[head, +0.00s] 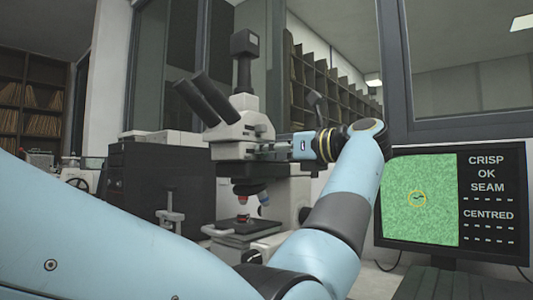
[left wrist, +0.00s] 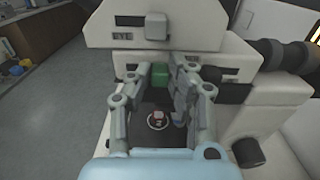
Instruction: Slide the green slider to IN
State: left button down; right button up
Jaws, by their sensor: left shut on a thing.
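The green slider (left wrist: 160,76) is a small green block at a slot in the white microscope body, in the left wrist view. My left gripper (left wrist: 160,82) is shut on it, one finger on each side. In the head view my left gripper (head: 292,148) reaches from the right to the side of the microscope (head: 240,128), below its eyepieces. There the green slider is hidden by the gripper. I cannot read any IN mark. My right gripper is not in view.
A monitor (head: 488,205) at the right shows a green picture with a yellow ring and the words CRISP OK, SEAM and CENTRED. Objective lenses (head: 249,190) hang over the microscope stage (head: 240,228). A dark box (head: 150,185) stands to the left.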

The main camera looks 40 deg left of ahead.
pick_arm(q)
jog(key=c, duration=1.2)
grip_release()
jog(key=shift+w+d, duration=0.1)
jog(key=shift+w, duration=0.2)
jog(key=shift+c, duration=0.2)
jog(key=shift+s+r, duration=0.1)
send_near(252, 108)
jog(key=a, duration=0.4)
jog(key=shift+a, duration=0.15)
